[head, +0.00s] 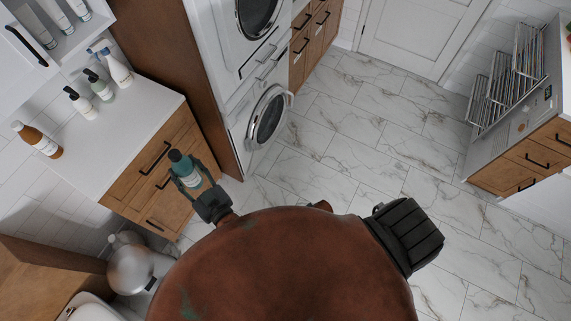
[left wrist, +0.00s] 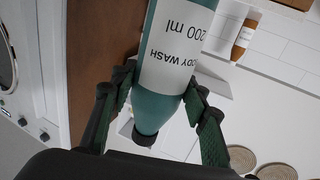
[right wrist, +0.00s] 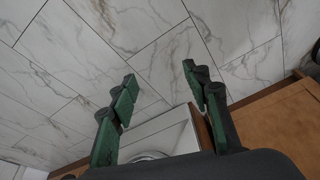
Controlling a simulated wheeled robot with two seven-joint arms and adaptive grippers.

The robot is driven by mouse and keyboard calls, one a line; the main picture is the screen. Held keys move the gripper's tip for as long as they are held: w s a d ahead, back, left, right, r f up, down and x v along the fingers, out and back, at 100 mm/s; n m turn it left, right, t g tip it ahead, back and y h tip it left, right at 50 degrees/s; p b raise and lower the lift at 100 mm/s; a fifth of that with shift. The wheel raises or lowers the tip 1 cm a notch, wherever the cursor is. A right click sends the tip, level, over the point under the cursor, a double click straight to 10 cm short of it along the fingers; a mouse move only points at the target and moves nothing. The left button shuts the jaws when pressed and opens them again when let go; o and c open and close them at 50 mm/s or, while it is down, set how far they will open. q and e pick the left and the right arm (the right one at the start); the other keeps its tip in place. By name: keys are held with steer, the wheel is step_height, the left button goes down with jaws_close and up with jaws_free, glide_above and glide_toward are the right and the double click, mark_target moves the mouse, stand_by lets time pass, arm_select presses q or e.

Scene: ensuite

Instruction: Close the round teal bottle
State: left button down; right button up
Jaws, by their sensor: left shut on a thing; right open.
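The round teal bottle (head: 180,160) is held by my left gripper (head: 192,179), in front of the wooden drawers. In the left wrist view the bottle (left wrist: 152,109) lies between the two fingers, which press on its sides. Its white label reads "BODY WASH 200 ml", upside down in that view. A dark end piece (left wrist: 143,137) shows on the bottle near the palm; I cannot tell whether it is a closed cap. My right gripper (right wrist: 157,75) is open and empty above the marble floor. No separate loose cap can be made out.
A white counter (head: 135,135) stands at the left, with an amber bottle (head: 38,140) and several pump bottles (head: 102,86) along its back. A washer and dryer stack (head: 265,115) is beyond. A drying rack (head: 510,75) stands at the right. The marble floor (head: 375,145) between is clear.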

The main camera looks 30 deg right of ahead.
arm_select(q)
steer(key=shift+r, duration=0.1)
arm_select(e)
steer(key=s+d+f+g, duration=0.1)
steer(key=s+f, duration=0.1)
steer(key=s, duration=1.2)
steer(key=s+d+f+h, duration=0.1)
steer(key=s+f, duration=0.2)
steer(key=s, duration=1.1)
steer(key=shift+s+d+f+m+g, duration=0.2)
steer(key=shift+d+m+g, duration=0.1)
steer(key=shift+m+g, duration=0.1)
arm_select(q)
steer(key=s+a+r+n+g+y, duration=0.1)
steer(key=a+y, duration=0.4)
steer(key=a, duration=1)
steer(key=s+r+n, duration=0.1)
steer(key=n, duration=0.1)
steer(key=shift+a+r+n+g, duration=0.15)
steer(key=shift+a+n+g, duration=0.15)
steer(key=shift+a+g, duration=0.1)
steer(key=shift+s, duration=0.1)
arm_select(e)
steer(key=shift+c, duration=0.2)
